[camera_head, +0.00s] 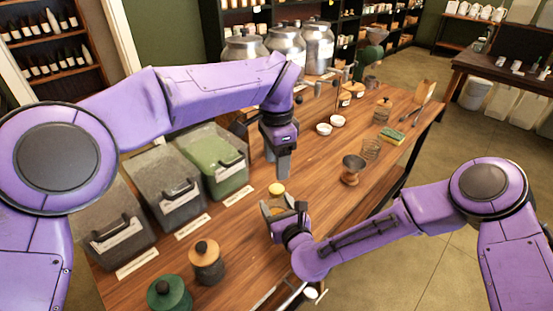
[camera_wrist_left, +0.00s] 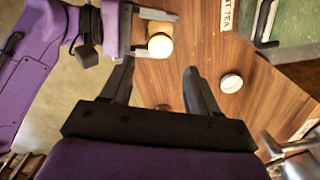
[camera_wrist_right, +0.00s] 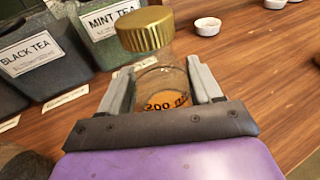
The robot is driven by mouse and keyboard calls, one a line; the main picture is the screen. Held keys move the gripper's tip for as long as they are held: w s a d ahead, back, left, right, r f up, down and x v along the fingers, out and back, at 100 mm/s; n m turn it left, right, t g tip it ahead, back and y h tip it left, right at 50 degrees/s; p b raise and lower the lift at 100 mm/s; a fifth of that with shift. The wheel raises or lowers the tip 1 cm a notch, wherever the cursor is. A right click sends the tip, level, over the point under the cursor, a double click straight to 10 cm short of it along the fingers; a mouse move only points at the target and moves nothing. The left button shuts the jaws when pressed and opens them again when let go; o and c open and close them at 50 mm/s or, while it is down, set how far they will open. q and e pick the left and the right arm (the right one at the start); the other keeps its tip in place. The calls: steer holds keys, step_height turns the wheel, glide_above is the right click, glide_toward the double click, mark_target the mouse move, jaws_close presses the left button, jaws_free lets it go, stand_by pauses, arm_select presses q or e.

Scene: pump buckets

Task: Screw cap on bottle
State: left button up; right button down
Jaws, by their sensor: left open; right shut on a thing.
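A small clear glass bottle (camera_wrist_right: 165,88) with orange contents and a volume mark stands between my right gripper's fingers (camera_wrist_right: 162,88). My right gripper (camera_head: 275,208) is shut on it above the table. My left gripper (camera_head: 283,172) points down, open and empty, above the cap. In the left wrist view its fingertips (camera_wrist_left: 160,68) are apart, with the cap just beyond them.
Labelled tea bins (camera_head: 212,160) line the left of the wooden table (camera_head: 325,165). Lidded jars (camera_head: 207,262) stand at the front left. Small white bowls (camera_head: 323,129), a metal cup (camera_head: 353,170) and a sponge (camera_head: 391,136) are farther right. Bare wood lies between them.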

mark_target(277, 189)
arm_select(q)
step_height(277, 189, down, 8)
steer(key=shift+f, duration=0.1)
stand_by(0.4)
